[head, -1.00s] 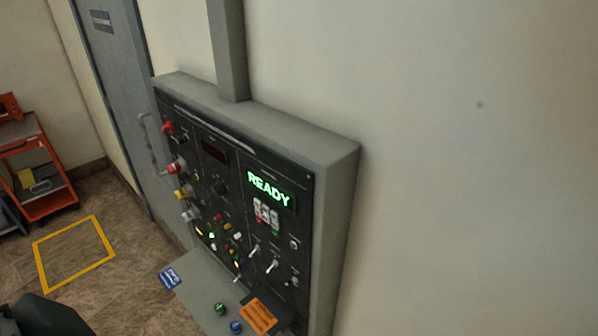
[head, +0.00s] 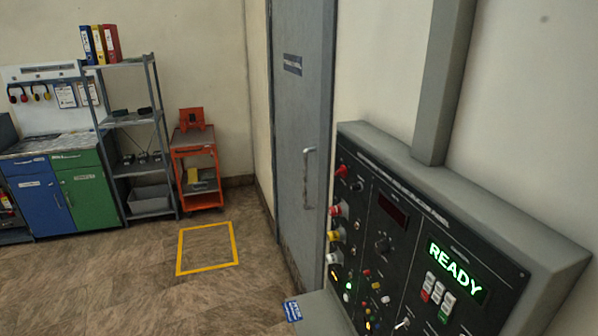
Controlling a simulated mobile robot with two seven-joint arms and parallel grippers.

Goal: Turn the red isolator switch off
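The control panel (head: 403,215) is on the wall at the right of the head view, seen at an angle. A red knob (head: 342,171) at the panel's upper left looks like the red isolator switch; its exact position is too small to tell. Below it on the left edge is a red-and-white knob (head: 336,211). A green READY display (head: 455,267) is lit, and a second display (head: 392,209) is dark red. Neither of my grippers is in view.
A grey door (head: 298,130) with a handle stands left of the panel. An orange trolley (head: 199,200), a grey shelf (head: 129,118) and blue and green cabinets (head: 88,203) stand at the back left. A yellow floor square (head: 207,227) is empty, with open floor around it.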

